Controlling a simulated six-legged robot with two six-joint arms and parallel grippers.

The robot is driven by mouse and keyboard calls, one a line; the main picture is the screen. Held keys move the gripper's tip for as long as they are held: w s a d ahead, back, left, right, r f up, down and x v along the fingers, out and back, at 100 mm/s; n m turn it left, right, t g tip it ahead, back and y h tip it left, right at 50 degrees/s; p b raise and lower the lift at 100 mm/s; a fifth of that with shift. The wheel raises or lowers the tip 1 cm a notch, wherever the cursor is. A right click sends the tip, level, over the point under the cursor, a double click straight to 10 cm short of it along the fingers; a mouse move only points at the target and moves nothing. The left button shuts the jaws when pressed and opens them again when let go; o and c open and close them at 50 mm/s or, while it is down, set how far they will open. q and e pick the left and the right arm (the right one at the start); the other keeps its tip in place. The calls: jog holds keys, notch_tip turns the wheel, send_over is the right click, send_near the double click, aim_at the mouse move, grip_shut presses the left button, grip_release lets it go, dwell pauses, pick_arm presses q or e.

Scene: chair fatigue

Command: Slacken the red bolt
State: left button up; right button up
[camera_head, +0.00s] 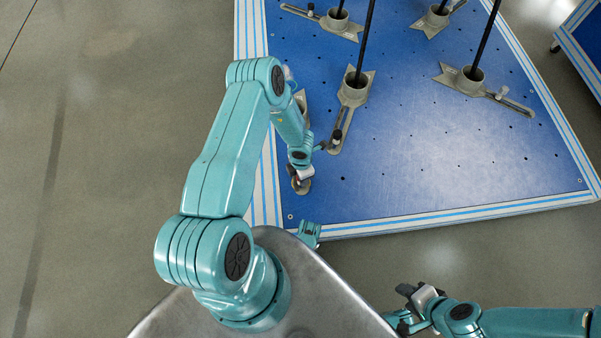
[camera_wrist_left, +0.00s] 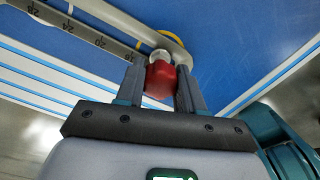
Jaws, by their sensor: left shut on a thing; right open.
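The red bolt (camera_wrist_left: 160,80) shows in the left wrist view, below a pale round collar at the end of a metal bar. My left gripper (camera_wrist_left: 160,72) has one finger on each side of the bolt and is shut on it. In the head view my left gripper (camera_head: 301,172) is at the left edge of the blue platform, over the end of a metal fitting, and largely hides the bolt there. My right gripper (camera_head: 405,306) is open and empty, away from the platform at the lower right.
The blue platform (camera_head: 410,180) has striped edges and small holes. Several metal brackets (camera_head: 354,92) with upright black rods stand on it. A metal bar with scale marks (camera_wrist_left: 78,29) runs beside the bolt. Another blue platform (camera_head: 581,40) is at the far right. The floor at left is clear.

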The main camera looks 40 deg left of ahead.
pick_arm(q)
jog(key=n, duration=0.4)
jog(key=o, duration=1)
jog(key=shift+o, duration=0.2)
jog(key=m, duration=0.4)
jog(key=m, duration=0.4)
